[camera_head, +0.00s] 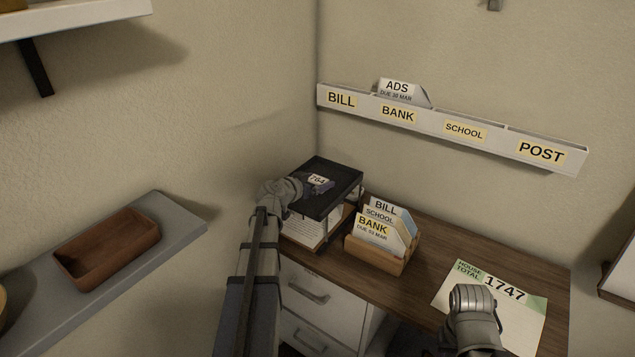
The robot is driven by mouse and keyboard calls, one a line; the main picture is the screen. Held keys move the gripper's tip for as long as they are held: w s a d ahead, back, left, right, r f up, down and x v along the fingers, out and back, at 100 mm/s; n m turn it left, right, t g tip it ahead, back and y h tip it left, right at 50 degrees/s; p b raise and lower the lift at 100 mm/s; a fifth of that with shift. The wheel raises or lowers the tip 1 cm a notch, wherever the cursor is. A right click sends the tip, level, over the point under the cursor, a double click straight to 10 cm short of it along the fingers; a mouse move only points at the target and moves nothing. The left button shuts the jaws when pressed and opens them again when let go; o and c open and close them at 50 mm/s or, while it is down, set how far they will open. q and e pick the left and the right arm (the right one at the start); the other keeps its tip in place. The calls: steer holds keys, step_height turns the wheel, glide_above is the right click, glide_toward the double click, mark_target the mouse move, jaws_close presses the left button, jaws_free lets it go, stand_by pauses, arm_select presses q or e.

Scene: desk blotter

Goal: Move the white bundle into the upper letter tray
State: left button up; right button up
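The black letter tray stack stands in the desk's back left corner, with its upper tray (345,171) on top. My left gripper (322,187) reaches over the upper tray from the left, fingers low at its surface. A small white label with dark digits (318,179) shows right beside the fingers; whether it belongs to a bundle is unclear. White papers (306,230) show in the level below, partly hidden by my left arm. I cannot tell which white item is the bundle, or whether the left fingers are shut. My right arm's end is over the blotter sheet; its fingers are hidden.
A wooden holder (378,257) with upright cards stands right of the trays. The blotter sheet (527,317) reads 1747. A labelled wall rack (490,143) hangs above the desk. A brown box (108,248) sits on the grey shelf (183,232) at left.

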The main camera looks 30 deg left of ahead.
arm_select(q)
steer(key=shift+o, duration=0.9)
steer(key=shift+r, duration=0.25)
steer(key=p+v, duration=0.4)
steer(key=v, duration=0.6)
steer(key=shift+s+d+r, duration=0.1)
steer(key=shift+s, duration=0.15)
steer(key=shift+s+r, duration=0.15)
steer(key=shift+s, duration=0.5)
